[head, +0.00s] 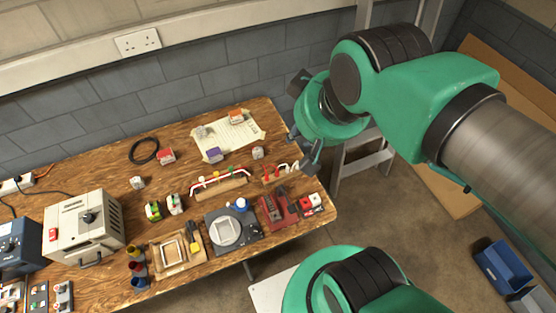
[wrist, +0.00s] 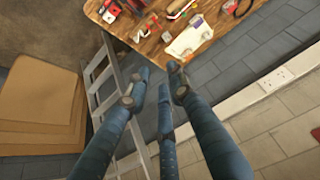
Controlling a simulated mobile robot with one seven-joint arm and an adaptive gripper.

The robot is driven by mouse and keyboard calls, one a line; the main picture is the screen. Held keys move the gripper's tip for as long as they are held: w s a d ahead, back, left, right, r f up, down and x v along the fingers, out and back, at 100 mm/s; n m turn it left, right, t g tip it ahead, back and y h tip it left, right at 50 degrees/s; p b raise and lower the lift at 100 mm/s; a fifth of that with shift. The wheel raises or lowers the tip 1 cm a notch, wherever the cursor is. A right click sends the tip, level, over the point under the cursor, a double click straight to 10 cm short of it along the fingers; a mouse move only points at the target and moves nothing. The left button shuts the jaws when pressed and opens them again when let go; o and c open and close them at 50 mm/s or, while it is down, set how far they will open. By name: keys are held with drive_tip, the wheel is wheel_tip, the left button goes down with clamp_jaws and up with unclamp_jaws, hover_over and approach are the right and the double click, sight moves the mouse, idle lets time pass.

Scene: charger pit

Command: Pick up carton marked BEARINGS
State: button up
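Several small cartons stand on the wooden bench in the head view: a red-topped one (head: 166,156), a purple one (head: 214,155), an orange-topped one (head: 236,117), and pale ones at the left (head: 137,182), on the paper (head: 201,132) and near the right (head: 257,153). Their lettering is too small to read, so I cannot tell which is marked BEARINGS. My gripper (head: 301,152) hangs by the bench's right end, apart from the cartons. In the wrist view its fingers (wrist: 156,84) are spread with nothing between them.
The bench (head: 95,175) also holds a power supply (head: 84,228), a black cable ring (head: 144,151), a round plate device (head: 226,230), a wooden frame (head: 177,252) and a red tool (head: 278,208). A stepladder (head: 363,160) stands right of the bench, against the wall. A blue bin (head: 501,266) is on the floor.

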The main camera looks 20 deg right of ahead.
drive_tip(key=n+g, duration=0.6)
drive_tip(key=n, duration=0.2)
hover_over(267, 175)
wheel_tip(267, 175, down, 35)
drive_tip(key=shift+w+f, duration=0.1)
drive_tip(key=shift+f, duration=0.25)
drive_tip(key=shift+f, duration=0.1)
drive_tip(key=shift+f+b, duration=0.55)
drive_tip(key=shift+f, duration=3.65)
